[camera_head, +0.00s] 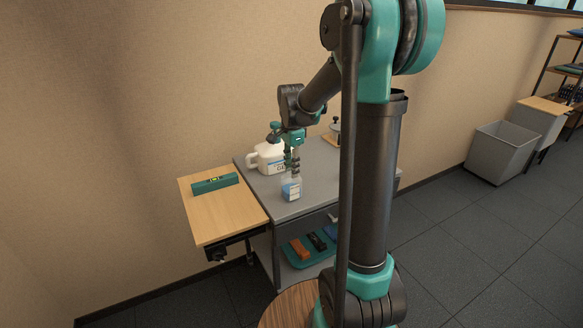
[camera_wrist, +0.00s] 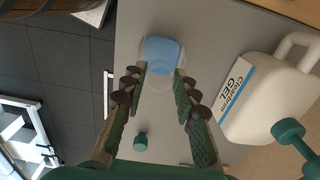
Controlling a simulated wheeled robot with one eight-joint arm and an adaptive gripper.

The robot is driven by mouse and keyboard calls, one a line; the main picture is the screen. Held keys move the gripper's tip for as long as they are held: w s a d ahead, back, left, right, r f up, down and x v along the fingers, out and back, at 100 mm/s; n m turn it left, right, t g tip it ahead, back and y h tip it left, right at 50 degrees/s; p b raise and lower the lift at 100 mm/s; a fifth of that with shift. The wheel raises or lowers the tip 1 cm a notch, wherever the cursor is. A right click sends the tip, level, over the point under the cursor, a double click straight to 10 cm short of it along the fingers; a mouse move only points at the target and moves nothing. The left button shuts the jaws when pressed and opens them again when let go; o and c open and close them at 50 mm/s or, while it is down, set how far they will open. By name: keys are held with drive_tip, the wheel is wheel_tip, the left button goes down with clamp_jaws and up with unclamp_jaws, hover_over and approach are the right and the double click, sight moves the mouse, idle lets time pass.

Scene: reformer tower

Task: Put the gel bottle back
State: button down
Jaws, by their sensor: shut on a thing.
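My gripper (camera_wrist: 160,75) is shut on a small clear bottle (camera_wrist: 161,52) with blue in it, gripped between the fingertips. In the head view the clear bottle (camera_head: 291,189) is upright below my gripper (camera_head: 293,170), at the grey cart top; I cannot tell whether it touches the surface. A large white jug (camera_head: 266,158) with a handle stands on the cart behind and left of it. In the wrist view the jug's label (camera_wrist: 236,88) reads "GEL". A teal fitting (camera_wrist: 288,130) shows by the jug. A small teal cap-like piece (camera_wrist: 140,141) shows between the fingers.
The grey cart top (camera_head: 320,180) has bare room right of the bottle. A wooden side shelf (camera_head: 222,218) at left holds a teal case (camera_head: 214,183). A stand (camera_head: 335,130) is at the cart's back. A lower teal tray (camera_head: 310,259) holds orange and dark items.

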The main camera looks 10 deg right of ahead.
drive_tip(key=c, duration=1.2)
unclamp_jaws()
drive_tip(key=shift+f, duration=0.1)
drive_tip(key=shift+o, duration=0.2)
wheel_tip(320, 180, up, 11)
drive_tip(key=s+d+f+n+t, duration=0.2)
drive_tip(key=s+f+n, duration=0.5)
drive_tip(key=s+f, duration=0.2)
drive_tip(key=s+d+f+n+t, duration=0.2)
drive_tip(key=s+f+n, duration=0.5)
drive_tip(key=s, duration=0.6)
wheel_tip(320, 180, down, 3)
drive_tip(key=shift+r, duration=0.2)
